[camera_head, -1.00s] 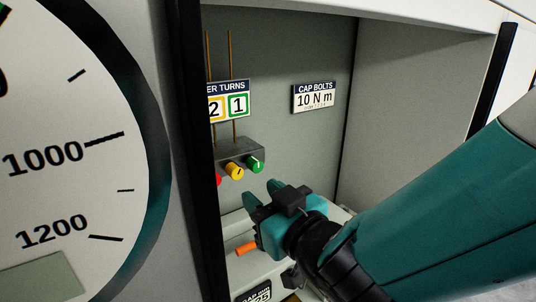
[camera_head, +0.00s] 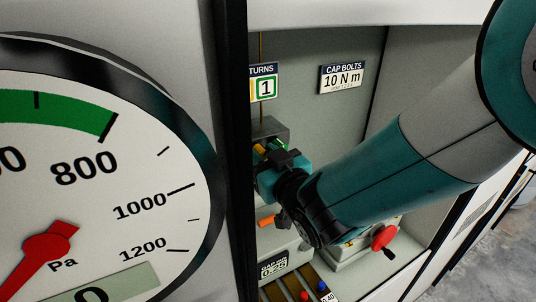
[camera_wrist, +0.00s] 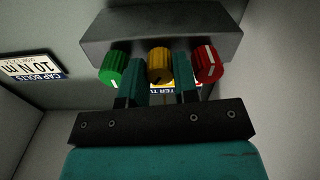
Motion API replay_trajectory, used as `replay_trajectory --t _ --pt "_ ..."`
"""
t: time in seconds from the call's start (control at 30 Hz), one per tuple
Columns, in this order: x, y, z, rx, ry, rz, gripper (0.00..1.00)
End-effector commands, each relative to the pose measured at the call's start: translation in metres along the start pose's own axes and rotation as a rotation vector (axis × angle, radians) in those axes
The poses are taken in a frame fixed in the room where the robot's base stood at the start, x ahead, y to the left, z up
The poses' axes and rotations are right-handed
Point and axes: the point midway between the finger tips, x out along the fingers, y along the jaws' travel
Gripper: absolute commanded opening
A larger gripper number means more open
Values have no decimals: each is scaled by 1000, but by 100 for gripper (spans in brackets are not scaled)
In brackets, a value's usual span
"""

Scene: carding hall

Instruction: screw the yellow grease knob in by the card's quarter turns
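The yellow knob (camera_wrist: 159,66) sits in the middle of a row on a grey block (camera_wrist: 160,32), between the green knob (camera_wrist: 112,68) and the red knob (camera_wrist: 207,62). The fingers of my gripper (camera_wrist: 160,80) stand on either side of the yellow knob; I cannot tell whether they touch it. In the head view my gripper (camera_head: 273,160) is up at the block, partly covering the yellow (camera_head: 260,148) and green (camera_head: 281,143) knobs. The turns card (camera_head: 264,84) shows a green-framed 1; its yellow part is mostly hidden by the dark post.
A CAP BOLTS 10 N m sign (camera_head: 342,78) hangs on the back wall. An orange peg (camera_head: 266,222) and a red handwheel (camera_head: 384,237) are below the arm. A dark post (camera_head: 234,150) and a large Pa gauge (camera_head: 95,200) stand at left.

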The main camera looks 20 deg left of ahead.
Motion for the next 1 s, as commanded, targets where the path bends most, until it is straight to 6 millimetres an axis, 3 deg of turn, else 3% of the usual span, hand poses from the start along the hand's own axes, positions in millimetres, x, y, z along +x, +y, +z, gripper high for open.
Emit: replay_trajectory --t 0.47,1.0 --pt "0 0 5 100 4 2 4" --pt "0 0 8 574 6 0 4"
